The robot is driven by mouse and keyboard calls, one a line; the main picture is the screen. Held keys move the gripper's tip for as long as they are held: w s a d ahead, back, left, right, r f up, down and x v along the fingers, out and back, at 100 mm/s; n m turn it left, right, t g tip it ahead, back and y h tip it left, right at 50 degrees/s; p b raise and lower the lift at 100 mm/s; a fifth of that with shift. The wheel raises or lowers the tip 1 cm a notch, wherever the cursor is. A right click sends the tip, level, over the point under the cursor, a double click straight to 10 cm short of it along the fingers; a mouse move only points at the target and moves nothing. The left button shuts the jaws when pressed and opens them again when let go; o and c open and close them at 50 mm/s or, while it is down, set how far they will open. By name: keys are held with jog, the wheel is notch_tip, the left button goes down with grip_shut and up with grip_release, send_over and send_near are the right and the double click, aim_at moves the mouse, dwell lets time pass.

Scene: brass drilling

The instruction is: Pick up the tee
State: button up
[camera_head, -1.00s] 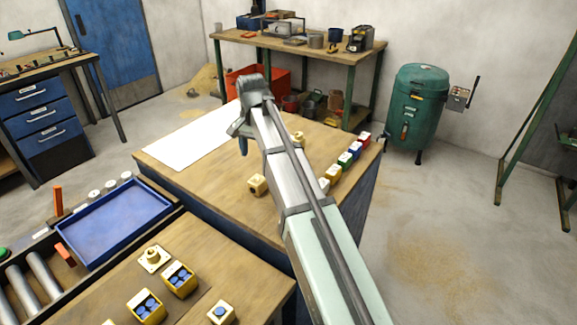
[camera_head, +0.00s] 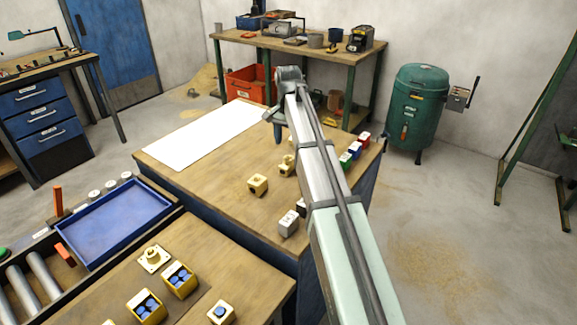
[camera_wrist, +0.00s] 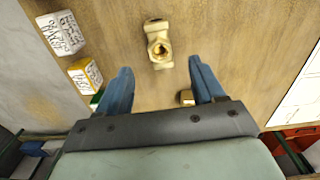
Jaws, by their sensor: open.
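In the wrist view a brass fitting that looks like the tee (camera_wrist: 158,45) lies on the wooden table top, with flared ends and a round opening in its middle. My gripper also shows in the head view (camera_head: 277,138). Another brass piece (camera_wrist: 186,97) shows partly beside the right finger.
A row of coloured blocks, including a green one (camera_head: 345,159), runs along the right side, partly hidden by my arm. A white sheet (camera_head: 205,138) lies at left. A blue tray (camera_head: 110,222) stands front left.

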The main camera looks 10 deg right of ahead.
aim_at(289, 158)
jog(key=shift+f, duration=4.45)
grip_shut()
